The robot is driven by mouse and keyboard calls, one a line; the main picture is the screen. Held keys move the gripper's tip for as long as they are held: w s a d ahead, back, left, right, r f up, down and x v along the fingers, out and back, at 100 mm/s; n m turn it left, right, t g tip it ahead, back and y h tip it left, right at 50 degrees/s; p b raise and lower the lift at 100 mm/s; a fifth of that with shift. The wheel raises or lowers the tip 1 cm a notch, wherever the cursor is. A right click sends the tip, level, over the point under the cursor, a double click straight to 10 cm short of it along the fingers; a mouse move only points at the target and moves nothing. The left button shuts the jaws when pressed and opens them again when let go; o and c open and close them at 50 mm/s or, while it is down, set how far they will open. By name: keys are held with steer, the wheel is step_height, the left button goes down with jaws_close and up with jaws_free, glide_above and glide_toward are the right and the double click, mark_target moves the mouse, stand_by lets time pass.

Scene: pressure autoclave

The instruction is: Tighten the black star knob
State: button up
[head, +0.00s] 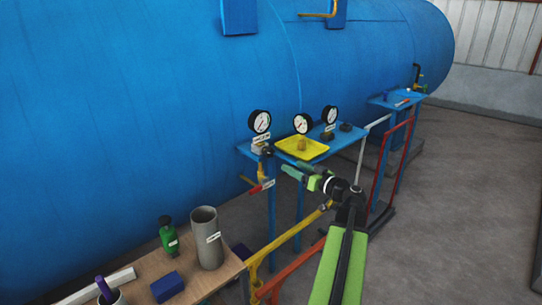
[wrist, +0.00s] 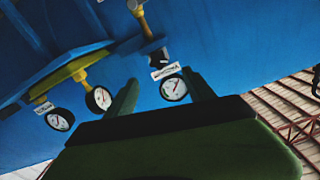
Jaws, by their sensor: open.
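A small black knob-like part (head: 268,150) sits under the label of the left gauge, above a brass valve. Its star shape is too small to make out. In the wrist view, which is strongly tilted, the black part (wrist: 158,57) shows beside a white label, just beyond the fingertips. My gripper (head: 290,168) is open and empty in front of the blue shelf, to the right of and a little below the black part. Its two green fingers (wrist: 160,77) frame the left gauge (wrist: 174,88) in the wrist view. I see no contact with the knob.
The blue shelf (head: 244,148) bears a yellow tray (head: 288,149) with a brass piece, and dark round parts (head: 346,127). A red-handled valve (head: 255,189) hangs below. A wooden bench (head: 205,282) holds a grey cylinder (head: 206,238) and green bottle (head: 168,236).

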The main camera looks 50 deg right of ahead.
mark_target(270, 153)
steer(key=w, duration=0.8)
steer(key=w+d, duration=0.1)
steer(key=w, duration=0.4)
steer(key=c, duration=1.3)
steer(key=shift+a+f, duration=0.15)
jaws_close()
steer(key=shift+m, duration=0.4)
